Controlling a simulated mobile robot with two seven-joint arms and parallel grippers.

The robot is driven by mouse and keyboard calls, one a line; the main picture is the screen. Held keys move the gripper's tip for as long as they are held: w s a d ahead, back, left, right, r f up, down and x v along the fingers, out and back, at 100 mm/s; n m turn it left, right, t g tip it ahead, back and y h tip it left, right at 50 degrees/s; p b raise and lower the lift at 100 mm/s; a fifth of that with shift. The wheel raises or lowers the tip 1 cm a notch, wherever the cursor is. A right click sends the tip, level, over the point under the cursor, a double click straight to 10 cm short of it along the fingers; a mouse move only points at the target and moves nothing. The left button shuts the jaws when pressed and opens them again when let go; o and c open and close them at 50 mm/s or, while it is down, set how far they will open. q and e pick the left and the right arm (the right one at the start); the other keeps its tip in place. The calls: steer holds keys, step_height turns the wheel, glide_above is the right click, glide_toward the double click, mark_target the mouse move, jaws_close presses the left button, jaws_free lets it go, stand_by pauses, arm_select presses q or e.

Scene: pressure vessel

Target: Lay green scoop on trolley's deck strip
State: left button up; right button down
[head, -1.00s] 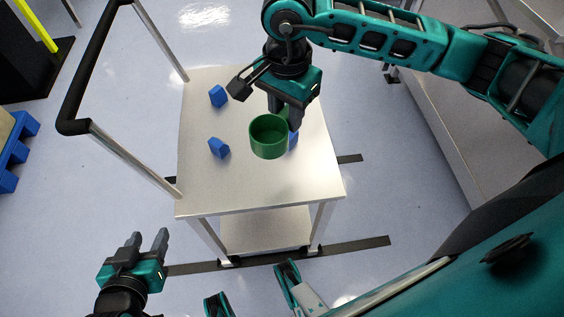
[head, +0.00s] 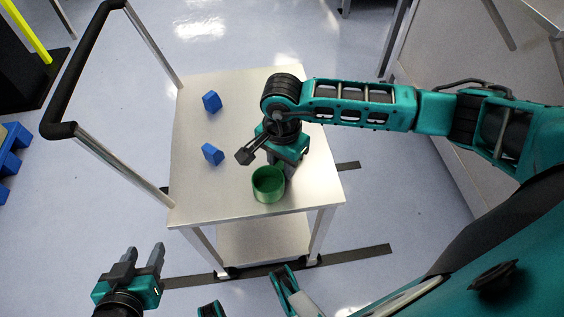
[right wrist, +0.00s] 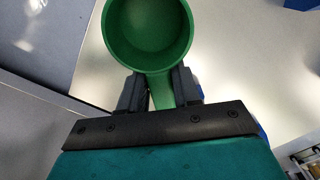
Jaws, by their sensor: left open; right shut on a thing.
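The green scoop (head: 268,184) is a round cup with a short handle, upright with its opening up, over the near part of the trolley's pale deck (head: 215,195). My right gripper (head: 284,168) is shut on its handle. In the right wrist view the scoop (right wrist: 148,35) shows with its handle between the fingers of the right gripper (right wrist: 160,92). I cannot tell whether the cup touches the deck. My left gripper (head: 146,258) is open and empty, in front of the trolley at the lower left. I cannot make out a separate deck strip.
Two blue blocks (head: 212,101) (head: 212,154) stand on the deck's left side. Other blue pieces show partly behind the gripper in the right wrist view. The trolley's black handle (head: 80,60) rises at the left. A grey bench (head: 475,85) stands at the right.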

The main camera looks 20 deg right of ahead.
mark_target(282, 164)
steer(key=shift+f, duration=0.15)
steer(key=c, duration=0.8)
jaws_free()
steer(key=shift+r, duration=0.6)
step_height(282, 164, up, 11)
steer(key=p, duration=0.2)
steer(key=shift+r, duration=0.15)
steer(key=shift+a, duration=0.1)
